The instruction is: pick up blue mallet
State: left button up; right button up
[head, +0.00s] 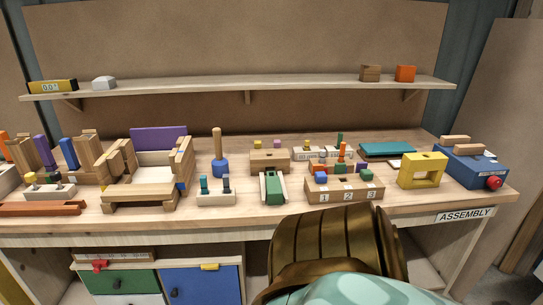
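The blue mallet (220,168) stands on the workbench (250,211), left of the middle. Its blue head rests down on the bench top and its wooden handle points straight up. Nothing touches the handle. Neither my left nor my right gripper shows in the head view.
A wooden chair-like assembly (143,198) stands close left of the mallet. A block with dark and teal pegs (216,198) sits in front, and a wooden box (268,161) to its right. A yellow frame (408,170) and blue toolbox (474,168) stand farther right. A shelf (250,88) runs behind.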

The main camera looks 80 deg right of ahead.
aim_at(219, 165)
jog(key=z, duration=2.05)
